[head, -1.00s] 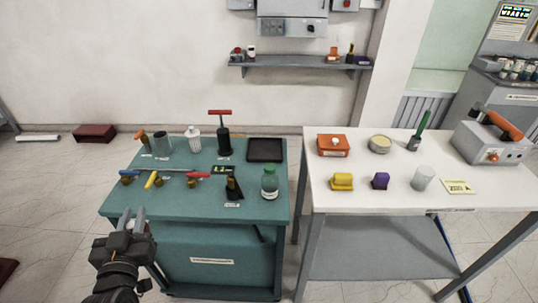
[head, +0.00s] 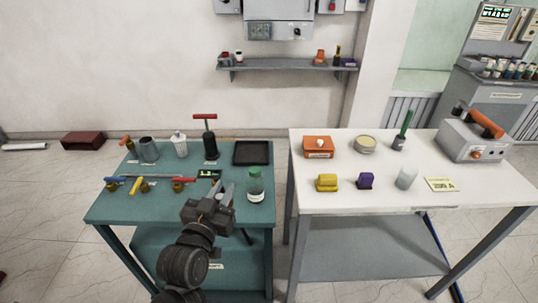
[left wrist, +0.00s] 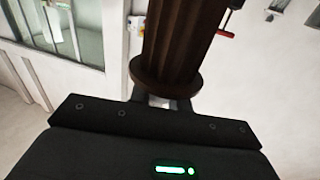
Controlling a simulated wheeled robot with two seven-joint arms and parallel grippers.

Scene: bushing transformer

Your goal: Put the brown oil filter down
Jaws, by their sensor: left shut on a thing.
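The brown oil filter (left wrist: 178,45) is a dark brown ribbed cylinder with a wider round flange at its near end. In the left wrist view it fills the upper middle, directly in front of my left gripper (left wrist: 165,100), which is shut on it. In the head view my left gripper (head: 226,194) is over the front right part of the green table (head: 130,212), left of a green-capped glass bottle (head: 255,186). My right gripper is not in view.
A red-handled pump (head: 209,140), a white canister (head: 180,145), a grey cylinder (head: 148,149) and a black tray (head: 251,153) stand at the back of the green table. Several colour-handled valves lie along its left front. A white table (head: 390,196) stands to the right.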

